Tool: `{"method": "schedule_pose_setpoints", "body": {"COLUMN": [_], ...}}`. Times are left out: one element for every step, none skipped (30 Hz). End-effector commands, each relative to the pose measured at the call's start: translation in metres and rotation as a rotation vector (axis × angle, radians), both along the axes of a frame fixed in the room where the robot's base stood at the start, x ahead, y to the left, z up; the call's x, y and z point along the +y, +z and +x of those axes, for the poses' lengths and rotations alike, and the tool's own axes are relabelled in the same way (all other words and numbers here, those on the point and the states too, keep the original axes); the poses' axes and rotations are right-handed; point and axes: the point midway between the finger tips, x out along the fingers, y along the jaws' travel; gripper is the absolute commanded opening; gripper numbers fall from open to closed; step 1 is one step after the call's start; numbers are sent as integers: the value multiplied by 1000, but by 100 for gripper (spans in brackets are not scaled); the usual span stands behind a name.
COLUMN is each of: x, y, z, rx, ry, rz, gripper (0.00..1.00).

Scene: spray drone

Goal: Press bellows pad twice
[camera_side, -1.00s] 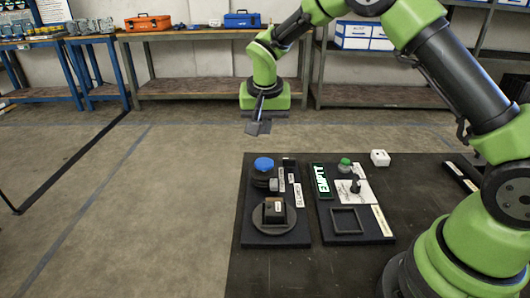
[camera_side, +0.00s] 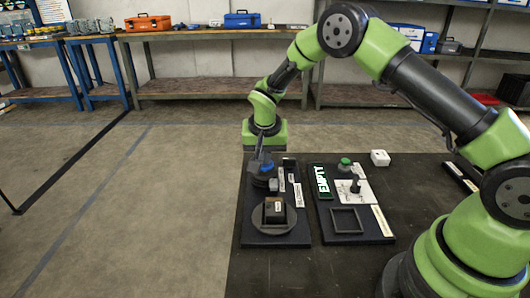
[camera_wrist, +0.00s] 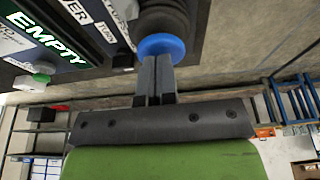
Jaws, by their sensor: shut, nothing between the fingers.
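The bellows pad is a black ribbed stack with a blue top (camera_side: 266,168), standing at the back of the left dark board. In the wrist view its blue top (camera_wrist: 161,45) sits right at my fingertips, with the dark ribs beyond it. My gripper (camera_side: 260,160) points down over the pad with its fingers shut and nothing between them. In the wrist view the gripper (camera_wrist: 154,62) partly covers the blue top. The tips look to be at or touching the blue top; I cannot tell whether it is pressed down.
A round plate with a black box (camera_side: 275,211) is at the front of the left board. The right board has a lit EMPTY sign (camera_side: 321,179), a green button (camera_side: 345,163), a small joystick (camera_side: 355,185) and a square frame (camera_side: 346,221). A white box (camera_side: 380,158) stands behind.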

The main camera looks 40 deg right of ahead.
Motion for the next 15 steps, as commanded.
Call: {"method": "schedule_pose_setpoints", "body": {"x": [0, 0, 0, 0, 0, 0, 0, 0, 0, 0, 0, 0, 0, 0, 0], "y": [-7, -11, -15, -16, -16, -16, -16, -16, -16, -16, -16, -16, -15, -14, -12], "z": [-1, -1, -1, -1, -1, -1, -1, -1, -1, -1, -1, -1, -1, -1, 0], "rx": [5, 5, 3, 3, 2, 2, 2, 2, 3, 3, 3, 3, 3, 3, 1], "ry": [1, 1, 1, 1, 1, 1, 1, 1, 0, 0, 0, 0, 0, -1, 0], "rz": [0, -1, 0, 0, -1, 0, 0, 0, 0, 0, 0, 0, 0, 0, 0], "gripper": [0, 0, 0, 0, 0, 0, 0, 0, 0, 0, 0, 0, 0, 0, 0]}}
